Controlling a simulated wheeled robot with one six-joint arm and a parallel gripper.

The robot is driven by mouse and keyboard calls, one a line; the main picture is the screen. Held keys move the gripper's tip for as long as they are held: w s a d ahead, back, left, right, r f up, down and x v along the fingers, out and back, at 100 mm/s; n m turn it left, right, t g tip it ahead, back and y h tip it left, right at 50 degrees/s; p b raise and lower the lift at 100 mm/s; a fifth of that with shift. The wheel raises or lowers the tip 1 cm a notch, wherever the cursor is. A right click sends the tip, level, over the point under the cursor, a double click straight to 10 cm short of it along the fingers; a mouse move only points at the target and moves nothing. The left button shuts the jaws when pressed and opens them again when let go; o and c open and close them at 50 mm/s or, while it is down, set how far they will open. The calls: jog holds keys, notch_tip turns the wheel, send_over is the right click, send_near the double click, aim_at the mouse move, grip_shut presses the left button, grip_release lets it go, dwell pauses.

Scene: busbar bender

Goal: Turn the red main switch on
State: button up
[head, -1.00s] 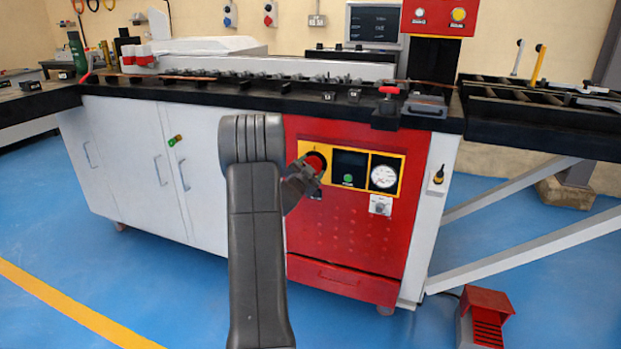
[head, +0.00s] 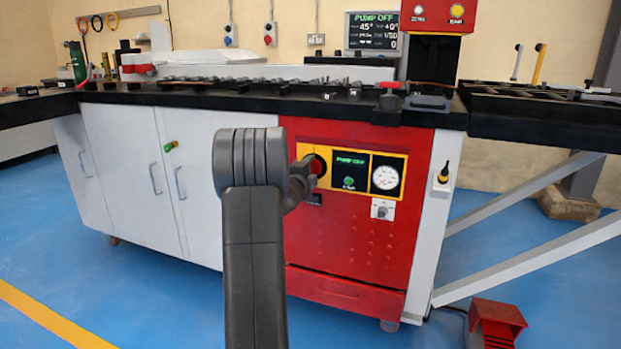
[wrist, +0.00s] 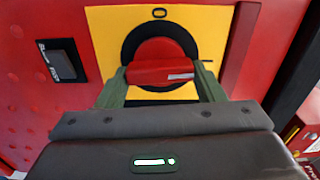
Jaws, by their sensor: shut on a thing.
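The red main switch (wrist: 162,71) sits on a yellow plate with a black ring around it, on the red front panel. In the wrist view its red handle lies level, with a white mark at its right end. My gripper (wrist: 163,80) is shut on the handle, one green finger at each end. In the head view the switch (head: 318,166) is partly hidden by my gripper (head: 306,180). The small display (head: 350,163) beside it is lit and reads "PUMP OFF". The large monitor (head: 374,32) is lit too, showing "PUMP OFF" and 45°.
A round gauge (head: 386,178) and a grey knob (head: 382,209) are right of the switch. White cabinet doors (head: 135,160) stand to the left. A red foot pedal (head: 496,322) is on the blue floor at lower right.

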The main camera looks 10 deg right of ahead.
jog(key=shift+m+b, duration=0.3)
jog(key=shift+m, duration=0.3)
jog(key=o, duration=1)
jog(key=p+v, duration=0.2)
jog(key=v, duration=1.1)
jog(key=shift+s+a, duration=0.2)
jog(key=shift+s, duration=0.1)
jog(key=b+x, duration=0.2)
jog(key=x, duration=1.2)
